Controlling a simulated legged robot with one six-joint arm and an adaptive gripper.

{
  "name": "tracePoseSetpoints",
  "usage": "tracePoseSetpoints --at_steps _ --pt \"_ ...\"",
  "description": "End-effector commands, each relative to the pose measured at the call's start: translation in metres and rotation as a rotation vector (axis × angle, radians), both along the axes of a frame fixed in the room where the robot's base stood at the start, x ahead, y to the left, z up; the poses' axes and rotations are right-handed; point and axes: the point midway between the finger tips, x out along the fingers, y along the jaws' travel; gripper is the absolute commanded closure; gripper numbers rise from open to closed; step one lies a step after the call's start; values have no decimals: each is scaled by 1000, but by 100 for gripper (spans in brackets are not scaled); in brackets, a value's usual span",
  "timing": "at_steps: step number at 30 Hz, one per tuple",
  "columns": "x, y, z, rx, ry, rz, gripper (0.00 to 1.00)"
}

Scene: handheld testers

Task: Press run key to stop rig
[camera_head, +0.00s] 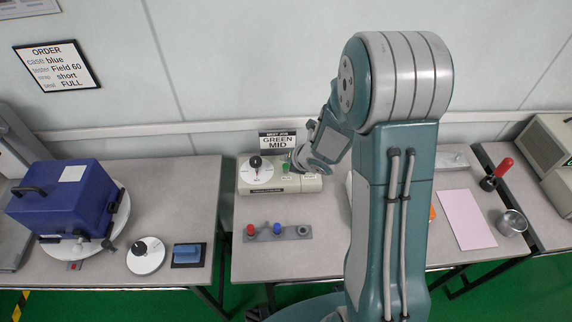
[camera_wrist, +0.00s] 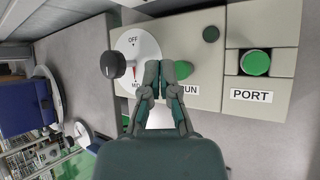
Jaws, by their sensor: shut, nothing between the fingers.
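The rig is a pale grey-green box (camera_head: 255,188) on the middle bench. In the wrist view its panel (camera_wrist: 205,100) carries a white dial (camera_wrist: 125,45) marked OFF and MID, with a black knob (camera_wrist: 112,65) and a red pointer toward MID. The green run key (camera_wrist: 184,69) sits above a label of which "UN" shows; the fingers partly cover both. My gripper (camera_wrist: 160,73) is shut and empty, its tips over the panel between dial and run key. I cannot tell whether they touch. A green button (camera_wrist: 255,62) is above the PORT label (camera_wrist: 251,96).
A dark round lamp (camera_wrist: 210,34) is unlit. A sign (camera_head: 278,141) reads GREEN MID. A grey strip with red and blue knobs (camera_head: 272,232) lies in front of the rig. A blue case (camera_head: 60,205) stands on the left bench; a pink sheet (camera_head: 466,217) lies right.

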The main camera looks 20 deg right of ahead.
Motion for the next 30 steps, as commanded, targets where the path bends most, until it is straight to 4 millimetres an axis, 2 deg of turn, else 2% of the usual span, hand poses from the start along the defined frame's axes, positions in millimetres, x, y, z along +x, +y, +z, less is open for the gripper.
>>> tracePoseSetpoints --at_steps 21,30 --pt "0 0 57 -2 -2 0 100" --pt "0 0 60 -1 0 -1 100"
